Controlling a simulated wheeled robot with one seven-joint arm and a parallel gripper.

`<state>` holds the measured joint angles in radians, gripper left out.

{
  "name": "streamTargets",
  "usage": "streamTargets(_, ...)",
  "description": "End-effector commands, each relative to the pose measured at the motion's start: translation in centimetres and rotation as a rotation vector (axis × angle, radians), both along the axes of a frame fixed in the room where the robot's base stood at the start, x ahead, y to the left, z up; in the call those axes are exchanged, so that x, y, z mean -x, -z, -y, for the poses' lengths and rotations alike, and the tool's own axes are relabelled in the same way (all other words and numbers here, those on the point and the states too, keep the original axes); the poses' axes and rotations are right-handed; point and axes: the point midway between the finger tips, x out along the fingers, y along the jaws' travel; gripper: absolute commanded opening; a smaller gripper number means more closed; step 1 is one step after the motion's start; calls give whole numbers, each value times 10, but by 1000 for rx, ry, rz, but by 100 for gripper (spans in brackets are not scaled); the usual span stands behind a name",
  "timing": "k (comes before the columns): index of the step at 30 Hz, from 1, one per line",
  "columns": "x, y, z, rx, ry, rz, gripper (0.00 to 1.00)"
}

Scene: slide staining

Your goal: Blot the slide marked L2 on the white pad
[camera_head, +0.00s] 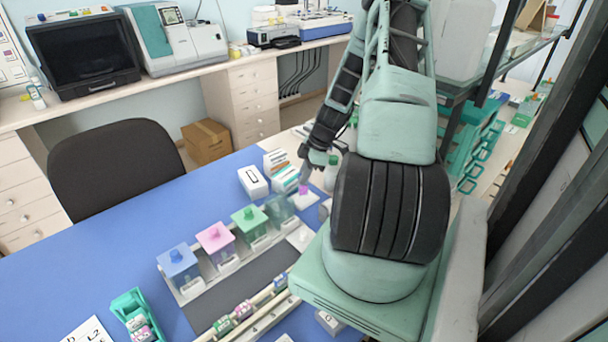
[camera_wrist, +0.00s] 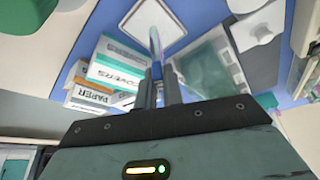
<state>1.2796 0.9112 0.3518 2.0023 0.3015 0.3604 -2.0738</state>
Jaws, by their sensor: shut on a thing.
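My gripper (camera_wrist: 158,80) is shut on a thin slide (camera_wrist: 155,42), seen nearly edge-on between the fingertips in the wrist view. In the head view a small pink patch of the slide (camera_head: 303,189) shows below my gripper. Its label cannot be read. The white pad (camera_wrist: 148,14) lies beyond the slide tip in the wrist view; in the head view a pale corner of the pad (camera_head: 299,204) shows beneath the slide. I cannot tell whether slide and pad touch.
A clear jar (camera_head: 279,209) stands close by, in a row with green (camera_head: 249,218), pink (camera_head: 214,237) and blue (camera_head: 178,262) jars. Boxes marked COVERS (camera_wrist: 122,64) and PAPER (camera_wrist: 90,92) stand beside the pad. A rail with several slides (camera_head: 243,309) and a green holder (camera_head: 133,308) are nearer.

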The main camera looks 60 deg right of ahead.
Motion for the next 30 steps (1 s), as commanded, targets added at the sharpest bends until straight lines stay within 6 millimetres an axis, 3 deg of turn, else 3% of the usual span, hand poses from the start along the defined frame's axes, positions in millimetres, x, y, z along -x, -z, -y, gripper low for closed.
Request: streamTargets(30, 0, 10, 0, 0, 0, 0, 0)
